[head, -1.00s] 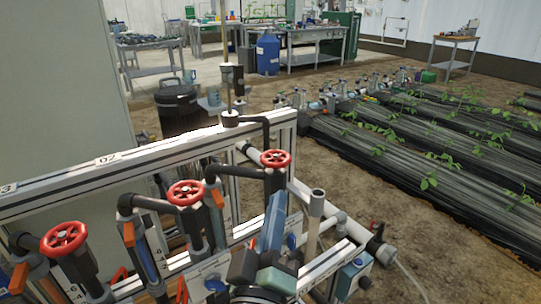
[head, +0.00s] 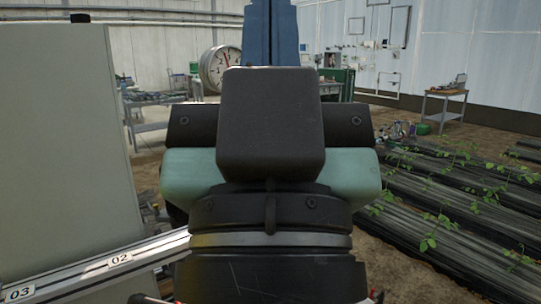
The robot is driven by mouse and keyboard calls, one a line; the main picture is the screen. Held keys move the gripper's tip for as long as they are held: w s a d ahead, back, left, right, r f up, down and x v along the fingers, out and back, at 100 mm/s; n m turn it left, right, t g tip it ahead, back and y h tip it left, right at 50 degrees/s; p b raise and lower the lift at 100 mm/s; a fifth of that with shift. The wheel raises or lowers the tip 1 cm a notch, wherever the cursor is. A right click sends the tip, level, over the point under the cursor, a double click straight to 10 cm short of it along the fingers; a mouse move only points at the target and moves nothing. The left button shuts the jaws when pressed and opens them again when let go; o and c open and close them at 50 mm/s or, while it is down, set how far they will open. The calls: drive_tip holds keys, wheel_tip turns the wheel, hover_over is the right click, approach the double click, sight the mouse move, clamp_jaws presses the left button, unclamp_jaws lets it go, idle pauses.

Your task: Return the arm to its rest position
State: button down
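My gripper (head: 270,22) is raised close in front of the head camera and fills the middle of the view. Its dark body and pale green sides are seen from behind. The two blue fingers point up and away, side by side with only a thin seam between them, so it looks shut. The fingertips run out of the top edge, and I see nothing held. My arm hides most of the skid behind it.
The skid's metal rail (head: 75,283), with labels 02 and 03, shows at lower left beside a large grey panel (head: 65,150). A round gauge (head: 222,68) stands behind my gripper. Plant beds (head: 440,215) lie to the right; a small table (head: 444,100) stands at the back right.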

wheel_tip(320, 180, up, 18)
drive_tip(key=p, duration=1.5)
drive_tip(key=shift+p, duration=0.4)
drive_tip(key=shift+r, duration=0.1)
